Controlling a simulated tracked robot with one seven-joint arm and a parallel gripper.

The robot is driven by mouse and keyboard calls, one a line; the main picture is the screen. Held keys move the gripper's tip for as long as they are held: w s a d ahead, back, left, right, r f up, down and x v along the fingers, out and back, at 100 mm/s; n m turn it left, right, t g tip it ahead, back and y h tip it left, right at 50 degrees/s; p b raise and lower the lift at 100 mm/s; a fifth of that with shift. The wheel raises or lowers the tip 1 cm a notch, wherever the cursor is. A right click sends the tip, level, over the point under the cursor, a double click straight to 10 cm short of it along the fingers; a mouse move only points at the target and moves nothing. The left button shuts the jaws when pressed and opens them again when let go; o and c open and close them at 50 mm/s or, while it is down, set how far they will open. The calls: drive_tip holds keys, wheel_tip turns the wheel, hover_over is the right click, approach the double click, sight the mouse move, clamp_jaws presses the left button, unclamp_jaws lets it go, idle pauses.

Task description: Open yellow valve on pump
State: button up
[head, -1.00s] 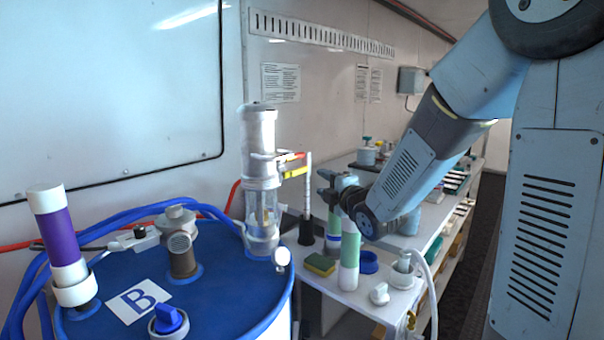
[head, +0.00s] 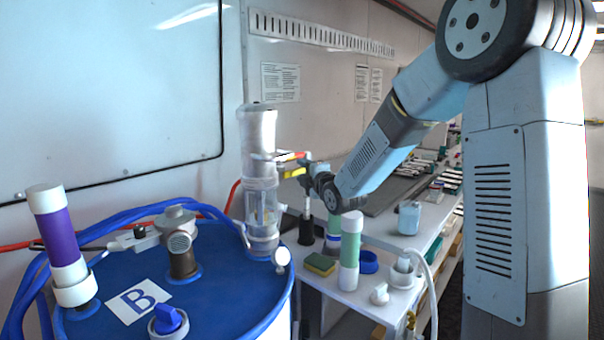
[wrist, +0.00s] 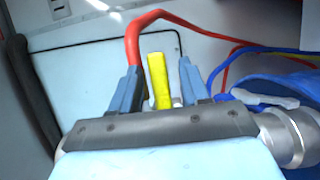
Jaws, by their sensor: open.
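The pump (head: 260,170) is a white and clear upright cylinder on the blue drum. Its yellow valve handle (head: 294,173) points right from the pump's side, just below a red part (head: 291,156). My gripper (head: 306,166) is at the handle's outer end, beside the pump. In the wrist view, the yellow handle (wrist: 159,80) stands between the two blue fingers of my gripper (wrist: 159,66). The fingers are open, with a visible gap on both sides of the handle. The handle's base is partly hidden by the gripper body.
The blue drum (head: 225,305) carries a purple-banded tube (head: 60,240) and blue hoses. The bench to the right holds a green-and-white bottle (head: 350,250), a sponge (head: 320,264) and a light-blue container (head: 409,217). A red hose (wrist: 134,38) passes close by the left finger in the wrist view.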

drive_tip(key=shift+c, duration=0.2)
clamp_jaws()
idle(0.3)
